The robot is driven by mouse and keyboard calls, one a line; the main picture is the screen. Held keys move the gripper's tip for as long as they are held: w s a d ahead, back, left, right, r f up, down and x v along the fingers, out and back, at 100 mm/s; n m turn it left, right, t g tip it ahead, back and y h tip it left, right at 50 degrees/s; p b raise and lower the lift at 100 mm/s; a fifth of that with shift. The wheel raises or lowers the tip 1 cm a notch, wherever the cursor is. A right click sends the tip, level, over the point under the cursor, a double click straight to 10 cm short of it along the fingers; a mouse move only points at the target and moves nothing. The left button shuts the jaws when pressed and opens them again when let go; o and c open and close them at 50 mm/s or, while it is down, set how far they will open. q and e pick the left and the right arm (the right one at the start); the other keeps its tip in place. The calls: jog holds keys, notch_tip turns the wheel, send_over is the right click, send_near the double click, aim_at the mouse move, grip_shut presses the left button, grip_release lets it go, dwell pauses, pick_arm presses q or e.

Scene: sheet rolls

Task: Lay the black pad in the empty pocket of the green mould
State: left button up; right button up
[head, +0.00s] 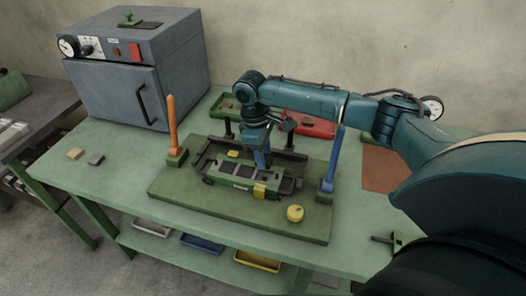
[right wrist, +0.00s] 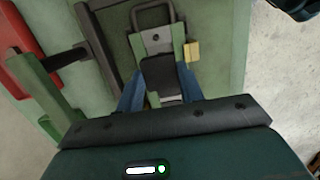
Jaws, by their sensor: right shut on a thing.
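The green mould (head: 232,181) lies on a green board in the middle of the bench, with dark pieces along its top. In the right wrist view the mould (right wrist: 137,46) shows green side rails and a pale plate with a hole. My right gripper (head: 262,161) points down over the mould. Its blue fingers are shut on the black pad (right wrist: 158,72), which sits between them over the mould. I cannot tell whether the pad touches the mould. The empty pocket is not clear to see. My left gripper is not in view.
An orange post (head: 172,125) and a blue post (head: 332,160) stand on either side of the mould. A yellow round piece (head: 295,213) lies at the board's front. A grey oven (head: 120,90) stands at the back left. A red tray (head: 315,128) lies behind.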

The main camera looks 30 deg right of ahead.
jog(key=shift+f, duration=0.6)
jog(key=shift+f+b, duration=0.45)
jog(key=shift+b, duration=0.35)
jog(key=shift+f+b, duration=0.95)
jog(key=shift+b, duration=0.25)
jog(key=shift+f, duration=0.9)
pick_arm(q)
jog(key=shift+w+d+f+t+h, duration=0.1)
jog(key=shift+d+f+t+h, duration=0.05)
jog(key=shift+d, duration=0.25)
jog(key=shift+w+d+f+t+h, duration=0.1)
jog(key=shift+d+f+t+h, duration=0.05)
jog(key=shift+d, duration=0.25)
pick_arm(e)
jog(key=shift+s+f, duration=0.1)
